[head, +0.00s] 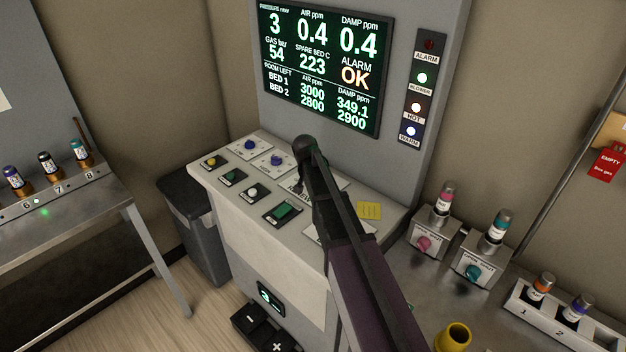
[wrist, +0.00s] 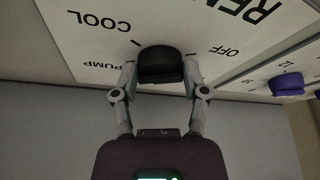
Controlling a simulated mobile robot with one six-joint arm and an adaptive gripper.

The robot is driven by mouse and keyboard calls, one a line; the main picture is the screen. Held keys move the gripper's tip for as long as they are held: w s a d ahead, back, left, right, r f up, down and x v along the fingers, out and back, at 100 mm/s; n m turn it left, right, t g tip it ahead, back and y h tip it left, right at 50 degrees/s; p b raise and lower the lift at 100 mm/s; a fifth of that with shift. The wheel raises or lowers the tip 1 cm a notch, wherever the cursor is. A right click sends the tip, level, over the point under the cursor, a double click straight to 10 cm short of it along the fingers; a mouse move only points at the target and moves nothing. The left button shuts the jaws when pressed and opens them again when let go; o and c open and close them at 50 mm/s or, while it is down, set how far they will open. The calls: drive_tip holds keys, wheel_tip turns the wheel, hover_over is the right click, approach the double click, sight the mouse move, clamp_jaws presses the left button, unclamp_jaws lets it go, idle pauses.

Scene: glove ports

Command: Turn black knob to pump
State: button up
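The black knob (wrist: 160,65) shows in the wrist view on a white panel printed with COOL, PUMP and OFF. My gripper (wrist: 160,75) has one finger on each side of the knob, and the fingertips are at or very near its sides. Whether both fingers press on the knob is hard to tell. Which mark the knob points at cannot be made out. In the head view my arm reaches over the console (head: 270,245) and hides the knob and the gripper's fingers.
A purple knob (wrist: 287,84) is at the right in the wrist view. The display (head: 320,70) reads ALARM OK.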

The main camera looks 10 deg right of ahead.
drive_tip(key=o, duration=0.4)
drive_tip(key=shift+o, duration=0.2)
drive_tip(key=shift+n, duration=0.5)
